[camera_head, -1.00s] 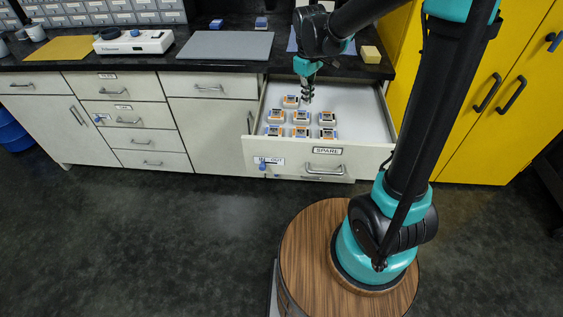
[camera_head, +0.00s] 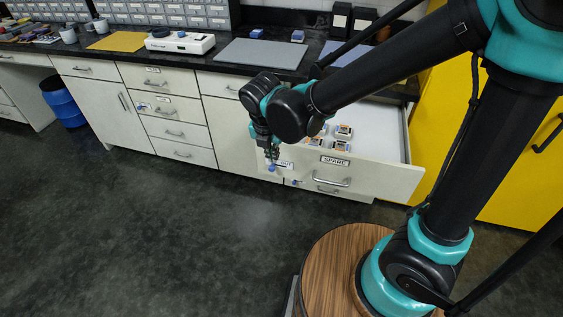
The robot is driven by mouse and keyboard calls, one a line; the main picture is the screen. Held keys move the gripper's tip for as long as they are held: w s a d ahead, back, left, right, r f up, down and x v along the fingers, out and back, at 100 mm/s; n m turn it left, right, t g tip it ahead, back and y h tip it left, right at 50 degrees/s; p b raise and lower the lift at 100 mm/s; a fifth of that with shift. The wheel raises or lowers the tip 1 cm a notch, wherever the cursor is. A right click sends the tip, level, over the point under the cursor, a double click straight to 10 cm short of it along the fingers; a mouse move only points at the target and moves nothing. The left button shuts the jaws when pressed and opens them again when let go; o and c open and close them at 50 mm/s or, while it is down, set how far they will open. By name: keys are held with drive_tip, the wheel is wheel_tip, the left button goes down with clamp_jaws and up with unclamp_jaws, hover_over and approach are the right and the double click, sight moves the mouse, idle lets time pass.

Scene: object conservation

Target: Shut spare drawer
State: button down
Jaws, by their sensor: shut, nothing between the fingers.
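The spare drawer (camera_head: 385,179) stands pulled out from the counter at the right, with a "SPARE" label and a bar handle (camera_head: 331,182) on its front. Several small orange, white and blue items (camera_head: 343,131) lie inside it, partly hidden by my arm. My gripper (camera_head: 272,160) is shut and points down at the left end of the drawer front. It overlaps the front in the picture; I cannot tell if it touches.
The black countertop (camera_head: 300,72) above carries a grey mat (camera_head: 262,52), a yellow mat and a white device (camera_head: 180,42). Yellow cabinets (camera_head: 500,130) stand at the right. A blue drum (camera_head: 64,102) is at the far left. The dark floor in front is clear.

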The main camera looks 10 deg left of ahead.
sight(279, 162)
drive_tip(key=x, duration=0.3)
drive_tip(key=w+x, duration=0.1)
drive_tip(key=x, duration=0.3)
drive_tip(key=w+x, duration=0.1)
drive_tip(key=x, duration=0.2)
drive_tip(key=shift+w+d+r, duration=0.1)
drive_tip(key=shift+w, duration=0.95)
